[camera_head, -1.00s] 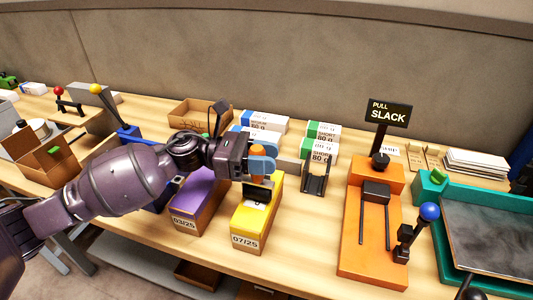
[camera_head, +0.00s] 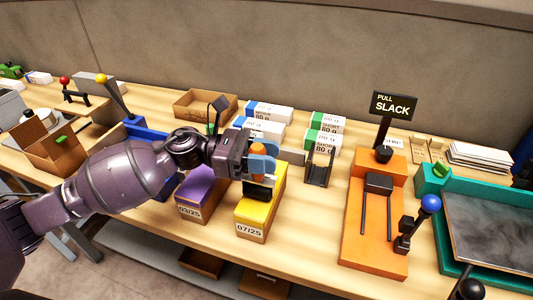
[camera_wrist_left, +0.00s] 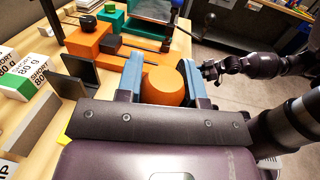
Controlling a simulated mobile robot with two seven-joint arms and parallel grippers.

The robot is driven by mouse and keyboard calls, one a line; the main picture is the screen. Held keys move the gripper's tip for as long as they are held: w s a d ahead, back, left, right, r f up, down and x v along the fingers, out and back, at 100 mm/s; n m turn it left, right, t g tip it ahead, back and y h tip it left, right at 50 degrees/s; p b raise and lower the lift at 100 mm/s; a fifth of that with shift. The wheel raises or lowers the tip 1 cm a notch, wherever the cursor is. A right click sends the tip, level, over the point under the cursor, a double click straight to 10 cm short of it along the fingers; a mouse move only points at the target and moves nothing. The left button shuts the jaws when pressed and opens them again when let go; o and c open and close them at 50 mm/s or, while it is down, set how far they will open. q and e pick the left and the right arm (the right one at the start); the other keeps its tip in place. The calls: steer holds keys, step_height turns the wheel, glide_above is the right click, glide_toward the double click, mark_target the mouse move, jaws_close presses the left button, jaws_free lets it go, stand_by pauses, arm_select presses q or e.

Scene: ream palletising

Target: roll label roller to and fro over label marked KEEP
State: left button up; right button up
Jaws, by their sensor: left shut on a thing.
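My left gripper (camera_head: 262,158) has blue fingers shut on the orange handle of the label roller (camera_head: 258,149). The handle also shows between the fingers in the left wrist view (camera_wrist_left: 167,86). The roller's black lower part (camera_head: 257,190) is over the top of a yellow box (camera_head: 262,212) marked 07/25; whether it touches cannot be told. A small pale patch beside it may be the label; the word KEEP is not readable and the roller hides much of the top. My right gripper (camera_wrist_left: 211,71) is small in the left wrist view, away from the boxes.
A purple box (camera_head: 201,190) marked 03/25 stands just left of the yellow one. A black stand (camera_head: 318,167) and an orange device (camera_head: 374,245) stand to the right, with a SLACK sign (camera_head: 394,105). White-wrapped reams (camera_head: 322,140) lie behind.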

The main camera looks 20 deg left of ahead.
arm_select(q)
steer(key=shift+w+f, duration=0.1)
steer(key=shift+w, duration=0.05)
steer(key=shift+w+b, duration=0.45)
steer(key=shift+w, duration=0.2)
steer(key=shift+w+b, duration=0.45)
steer(key=shift+w, duration=0.6)
